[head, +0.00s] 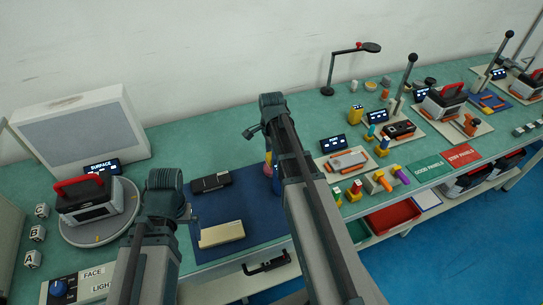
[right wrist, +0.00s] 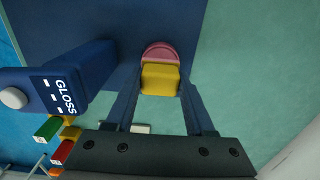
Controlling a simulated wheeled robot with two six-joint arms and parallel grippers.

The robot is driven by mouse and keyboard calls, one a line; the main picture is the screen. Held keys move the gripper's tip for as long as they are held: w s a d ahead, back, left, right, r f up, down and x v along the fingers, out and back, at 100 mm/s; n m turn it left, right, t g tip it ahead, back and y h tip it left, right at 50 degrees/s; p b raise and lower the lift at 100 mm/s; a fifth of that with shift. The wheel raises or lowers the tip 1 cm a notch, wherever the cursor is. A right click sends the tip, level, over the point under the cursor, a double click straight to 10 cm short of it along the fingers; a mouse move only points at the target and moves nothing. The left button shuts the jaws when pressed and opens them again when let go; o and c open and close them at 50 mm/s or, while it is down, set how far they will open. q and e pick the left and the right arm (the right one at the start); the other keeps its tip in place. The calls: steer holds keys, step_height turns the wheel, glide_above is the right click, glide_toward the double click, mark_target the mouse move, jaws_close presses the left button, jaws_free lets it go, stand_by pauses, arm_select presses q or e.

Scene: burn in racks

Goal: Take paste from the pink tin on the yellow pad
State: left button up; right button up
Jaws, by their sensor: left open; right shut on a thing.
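My right gripper (right wrist: 160,88) is shut on the yellow pad (right wrist: 161,79), which sits between its fingertips in the right wrist view. The pink tin (right wrist: 160,50) shows as a rounded pink shape just beyond the pad, over the blue mat. I cannot tell whether pad and tin touch. In the head view, my right arm hides most of this spot, and only a small pink and yellow patch shows beside it. My left gripper (head: 188,215) is open and empty, near the left edge of the blue mat.
A blue gloss meter (right wrist: 65,90) stands close beside my right gripper. The blue mat (head: 240,205) also bears a black case (head: 211,182) and a cream block (head: 222,234). A turntable with a red-handled device (head: 88,200) is at left. Fixtures crowd the bench at right.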

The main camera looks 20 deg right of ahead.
steer(key=shift+r+p, duration=2.25)
steer(key=shift+r, duration=0.3)
step_height(320, 180, up, 7)
steer(key=p, duration=0.8)
step_height(320, 180, down, 7)
steer(key=b, duration=0.8)
steer(key=shift+f, duration=0.15)
